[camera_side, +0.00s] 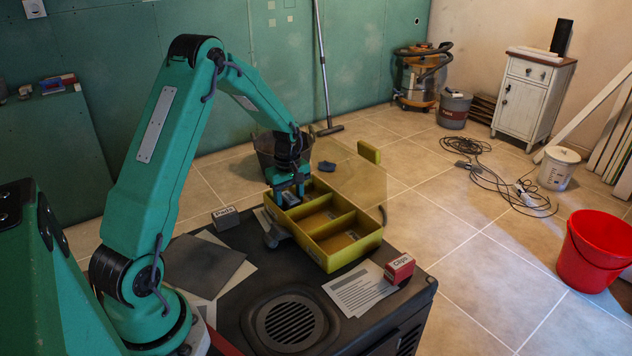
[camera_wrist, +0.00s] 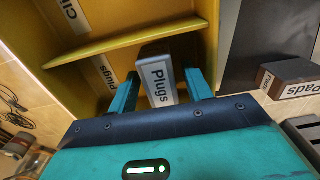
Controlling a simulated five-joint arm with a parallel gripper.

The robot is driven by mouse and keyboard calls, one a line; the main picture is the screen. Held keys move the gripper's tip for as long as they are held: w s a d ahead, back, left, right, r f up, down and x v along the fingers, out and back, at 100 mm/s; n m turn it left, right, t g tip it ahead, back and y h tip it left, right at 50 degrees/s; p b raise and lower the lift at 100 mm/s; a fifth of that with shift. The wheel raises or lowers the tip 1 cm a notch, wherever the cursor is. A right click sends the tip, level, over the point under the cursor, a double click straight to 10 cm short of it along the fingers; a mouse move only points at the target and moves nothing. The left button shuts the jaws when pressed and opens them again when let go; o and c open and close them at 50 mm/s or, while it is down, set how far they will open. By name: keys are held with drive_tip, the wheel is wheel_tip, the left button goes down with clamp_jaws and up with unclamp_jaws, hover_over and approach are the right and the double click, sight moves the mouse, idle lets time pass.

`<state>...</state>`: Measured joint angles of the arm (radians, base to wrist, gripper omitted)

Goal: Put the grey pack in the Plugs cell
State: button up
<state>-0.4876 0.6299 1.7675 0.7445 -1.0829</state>
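The grey pack (camera_wrist: 158,80), its white label reading "Plugs", stands between the two fingers of my gripper (camera_wrist: 163,90) in the wrist view. Narrow gaps show between the pack and the fingers, so my gripper looks open around it. In the side view my gripper (camera_side: 288,192) reaches down into the far-left cell of the yellow tray (camera_side: 345,258). There the pack is mostly hidden by the fingers. Its underside is hidden.
A "Pads" pack (camera_side: 225,217) stands left of the tray. A dark flat pad (camera_side: 203,265) lies at the left. The tray's other cells look empty.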

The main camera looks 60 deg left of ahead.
sight(290, 197)
drive_tip(key=shift+r, duration=0.2)
wheel_tip(290, 197, up, 12)
idle(0.9)
idle(0.5)
drive_tip(key=s+d+r+m+t, duration=0.1)
drive_tip(key=s+d+r+m, duration=0.25)
drive_tip(key=d+r, duration=0.2)
drive_tip(key=s+d+r+m+t, duration=0.2)
drive_tip(key=s+d+r+m, duration=0.1)
drive_tip(key=d+r+m, duration=0.3)
drive_tip(key=s+d+m+t, duration=0.2)
drive_tip(key=s+d+m, duration=0.6)
drive_tip(key=s, duration=0.5)
drive_tip(key=d, duration=0.2)
drive_tip(key=shift+d+f+t, duration=0.3)
drive_tip(key=shift+d, duration=0.1)
